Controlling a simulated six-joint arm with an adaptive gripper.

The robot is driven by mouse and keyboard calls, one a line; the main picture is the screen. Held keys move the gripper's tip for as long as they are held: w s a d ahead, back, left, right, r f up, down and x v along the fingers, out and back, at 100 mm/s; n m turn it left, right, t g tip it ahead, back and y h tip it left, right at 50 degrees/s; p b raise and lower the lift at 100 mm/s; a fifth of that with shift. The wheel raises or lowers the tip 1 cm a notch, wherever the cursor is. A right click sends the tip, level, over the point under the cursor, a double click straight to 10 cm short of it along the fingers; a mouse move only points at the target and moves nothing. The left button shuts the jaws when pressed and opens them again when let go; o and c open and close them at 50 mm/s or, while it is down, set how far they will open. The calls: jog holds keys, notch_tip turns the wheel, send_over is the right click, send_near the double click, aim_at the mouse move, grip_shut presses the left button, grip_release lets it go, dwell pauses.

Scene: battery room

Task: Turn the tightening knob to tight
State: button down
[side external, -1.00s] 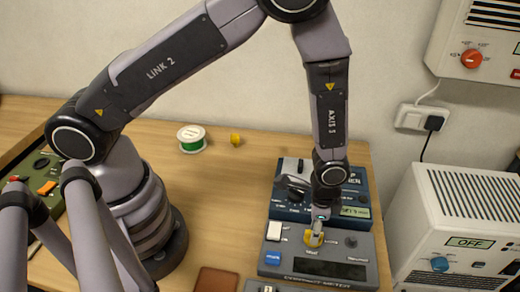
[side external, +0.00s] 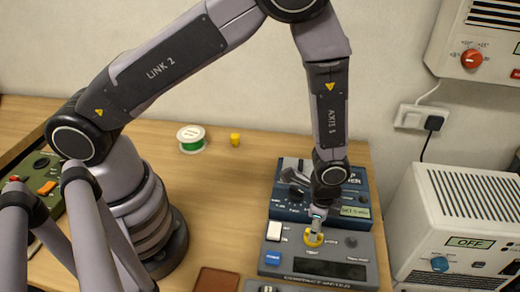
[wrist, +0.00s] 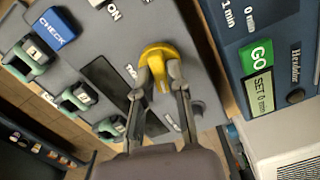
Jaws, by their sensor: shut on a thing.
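The tightening knob is the yellow knob (side external: 313,239) on the grey meter box (side external: 352,284). In the wrist view the yellow knob (wrist: 160,52) sits between my fingers, with a pointed yellow part facing back toward my wrist. My gripper (side external: 315,229) comes down on the knob from above and is shut on it; in the wrist view my gripper (wrist: 159,84) has a finger on each side. The lettering around the knob is partly hidden by the fingers, so I cannot read its setting.
The meter box also has a blue CHECK button (wrist: 52,28) and a white switch (side external: 274,231). A blue timer box (side external: 364,190) stands right behind it. A white cabinet (side external: 450,220) stands to the right. A green spool (side external: 191,139) and a yellow piece (side external: 235,139) lie farther back.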

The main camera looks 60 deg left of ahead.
jog(key=m, duration=1.1)
jog(key=shift+m, duration=1.8)
jog(key=c, duration=1.1)
grip_release()
jog(key=shift+r, duration=0.1)
notch_tip(320, 180, up, 12)
